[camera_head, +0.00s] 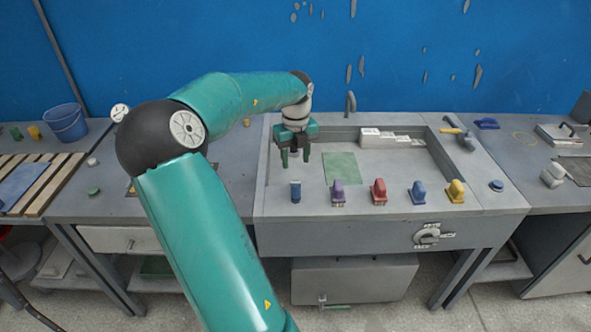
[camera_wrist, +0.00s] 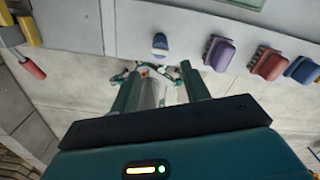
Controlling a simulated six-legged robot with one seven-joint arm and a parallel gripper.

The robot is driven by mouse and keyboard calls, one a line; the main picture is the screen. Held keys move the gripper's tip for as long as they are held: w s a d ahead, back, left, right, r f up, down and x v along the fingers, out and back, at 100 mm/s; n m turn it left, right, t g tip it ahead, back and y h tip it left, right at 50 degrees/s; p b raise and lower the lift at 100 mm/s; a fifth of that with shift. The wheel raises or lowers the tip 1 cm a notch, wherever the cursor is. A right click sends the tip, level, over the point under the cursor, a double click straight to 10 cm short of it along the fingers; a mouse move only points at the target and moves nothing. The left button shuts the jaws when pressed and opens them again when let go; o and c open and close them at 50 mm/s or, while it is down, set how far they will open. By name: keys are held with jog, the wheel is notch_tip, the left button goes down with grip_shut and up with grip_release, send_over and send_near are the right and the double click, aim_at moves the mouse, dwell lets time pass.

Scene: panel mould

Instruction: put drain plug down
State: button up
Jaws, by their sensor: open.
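My gripper (camera_head: 294,160) hangs pointing down over the left part of the grey basin (camera_head: 436,165). Its two fingers are apart, and nothing shows between them in the head view. In the wrist view my gripper (camera_wrist: 158,82) also has its fingers spread. A small dark blue piece with a pale band (camera_head: 295,190) stands on the basin's front ledge, in front of my gripper and apart from it. It also shows in the wrist view (camera_wrist: 160,44), beyond the fingertips. It may be the drain plug, but I cannot tell for sure. No drain hole is clearly visible.
Purple (camera_head: 338,193), red (camera_head: 378,192), blue (camera_head: 417,192) and yellow (camera_head: 455,191) handled blocks line the front ledge. A green sheet (camera_head: 341,168) lies in the basin. A white stepped block (camera_head: 390,139) stands at its back, near a tap (camera_head: 350,103). A round blue piece (camera_head: 497,185) lies right.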

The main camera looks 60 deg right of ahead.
jog(key=shift+r, duration=0.4)
jog(key=w+a+r+n+t+y, duration=0.1)
jog(key=w+a+n, duration=0.3)
jog(key=a+n, duration=0.4)
jog(key=w+a+r+n+t, duration=0.1)
jog(key=w+a+r+n, duration=0.15)
jog(key=a+n, duration=0.65)
jog(key=w+a+r+n+t+y, duration=0.1)
jog(key=w+a+n, duration=0.35)
jog(key=a, duration=0.65)
jog(key=s+a+r+n+t+h, duration=0.1)
jog(key=s+a+r+n, duration=0.1)
jog(key=a+n, duration=0.8)
jog(key=s+a+r+n+t+h, duration=0.1)
jog(key=s+a+n, duration=0.4)
jog(key=a+n, duration=0.6)
jog(key=shift+r+n+t, duration=0.3)
jog(key=shift+r+n, duration=0.2)
jog(key=shift+n, duration=0.35)
